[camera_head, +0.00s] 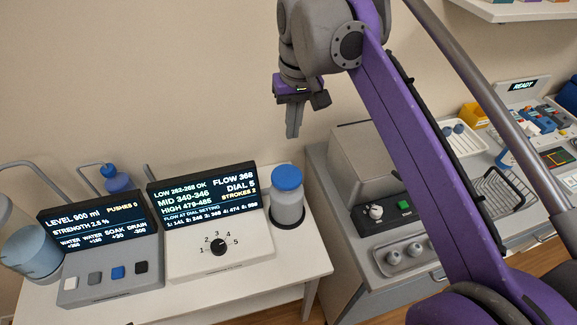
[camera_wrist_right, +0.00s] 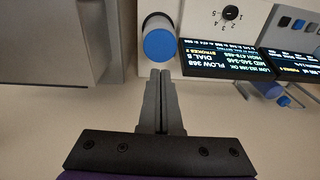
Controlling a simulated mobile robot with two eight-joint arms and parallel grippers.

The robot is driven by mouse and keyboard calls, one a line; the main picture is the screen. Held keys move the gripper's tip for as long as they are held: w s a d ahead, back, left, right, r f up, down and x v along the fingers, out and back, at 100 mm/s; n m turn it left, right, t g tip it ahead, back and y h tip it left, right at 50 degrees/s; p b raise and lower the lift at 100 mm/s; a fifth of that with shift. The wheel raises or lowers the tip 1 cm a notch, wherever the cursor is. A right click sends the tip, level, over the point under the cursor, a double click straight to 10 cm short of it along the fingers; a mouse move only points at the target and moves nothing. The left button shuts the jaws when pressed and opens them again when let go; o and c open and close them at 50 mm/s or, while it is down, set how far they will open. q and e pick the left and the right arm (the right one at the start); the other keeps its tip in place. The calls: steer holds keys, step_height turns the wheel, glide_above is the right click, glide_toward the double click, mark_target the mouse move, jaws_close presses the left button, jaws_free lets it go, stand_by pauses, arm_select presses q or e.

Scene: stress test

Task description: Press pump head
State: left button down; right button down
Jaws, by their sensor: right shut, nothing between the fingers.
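A cylinder with a blue round head (camera_head: 286,178) stands on the white table (camera_head: 312,262), just right of the dial panel. The blue head (camera_wrist_right: 160,45) also shows in the right wrist view, beyond my fingertips. My right gripper (camera_head: 293,134) is shut and empty, pointing down above the blue head and apart from it. Its two fingers (camera_wrist_right: 160,74) lie together in the wrist view. A second blue bottle (camera_head: 117,180) with a narrow top stands behind the left display, partly hidden. My left gripper is in neither view.
A dial panel (camera_head: 255,245) has a display reading FLOW 368, DIAL 5, STROKES 2. A left display (camera_head: 98,222) reads PUSHES 0, with several buttons below. A grey cabinet (camera_head: 330,190) with a box on top stands right of the table. The wall is behind.

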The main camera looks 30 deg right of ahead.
mark_target(288, 177)
steer(key=f, duration=0.4)
steer(key=w+f, duration=0.1)
steer(key=f, duration=0.4)
steer(key=f+b, duration=0.1)
steer(key=f, duration=0.4)
steer(key=shift+w+a, duration=0.1)
steer(key=shift+w, duration=0.05)
step_height(288, 177, down, 4)
steer(key=shift+r+b, duration=0.1)
steer(key=shift+b, duration=0.9)
steer(key=shift+a+r, duration=0.1)
